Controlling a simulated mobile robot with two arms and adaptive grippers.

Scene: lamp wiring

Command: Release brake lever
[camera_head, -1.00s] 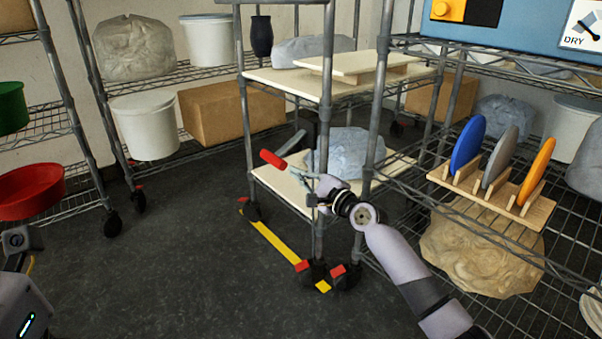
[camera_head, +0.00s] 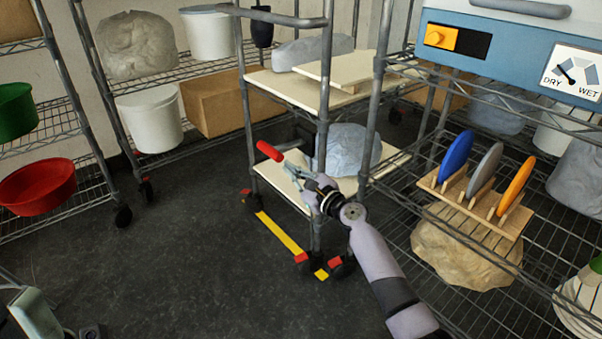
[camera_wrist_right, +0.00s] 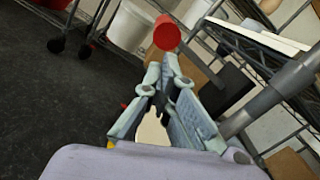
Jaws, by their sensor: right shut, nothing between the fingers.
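The brake lever's red handle (camera_head: 269,151) sticks out to the left of the wheeled cart's frame (camera_head: 322,125). In the right wrist view the red handle (camera_wrist_right: 167,34) shows end-on, straight ahead of the fingertips. My right gripper (camera_head: 290,168) is shut and empty, close to the handle on its lower right. In the right wrist view the fingertips (camera_wrist_right: 170,62) come together just below the handle; I cannot tell whether they touch it. The lever's mount is partly hidden behind the gripper. A part of my left arm (camera_head: 35,312) shows at the lower left; its jaws cannot be made out.
The cart has pale shelves (camera_head: 290,90), a wrapped bag (camera_head: 345,150) and a yellow bar (camera_head: 279,232) near its casters. A rack with coloured discs (camera_head: 483,175) stands on the right shelving. A red bowl (camera_head: 38,186) is at the left. The dark floor (camera_head: 190,265) left of the cart is clear.

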